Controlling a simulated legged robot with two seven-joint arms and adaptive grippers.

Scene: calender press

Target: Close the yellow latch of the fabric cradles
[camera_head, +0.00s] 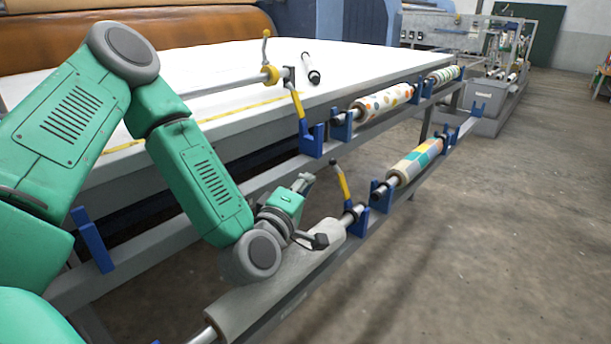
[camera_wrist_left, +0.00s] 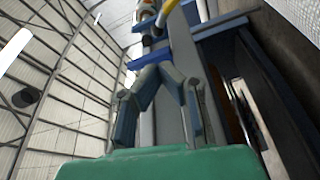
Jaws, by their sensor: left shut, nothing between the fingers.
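A yellow latch (camera_head: 343,184) with a dark knob stands up, tilted, from the lower blue cradle (camera_head: 359,222), beside the shaft of the grey fabric roll (camera_head: 290,270). A second yellow latch (camera_head: 296,104) stands up at the upper blue cradle (camera_head: 312,142). My left gripper (camera_head: 306,181) is above the grey roll, left of the lower latch and apart from it. In the left wrist view my left gripper (camera_wrist_left: 163,72) is shut and empty; a blue cradle part (camera_wrist_left: 150,57) and a yellow piece (camera_wrist_left: 167,10) show beyond it. My right gripper is not in view.
Patterned rolls rest in blue cradles: a dotted roll (camera_head: 382,102) above and a checkered roll (camera_head: 415,161) below. The white table (camera_head: 225,65) borders the upper rail. A yellow lever (camera_head: 265,50) stands at a bar over the table. The floor (camera_head: 500,220) at right is clear.

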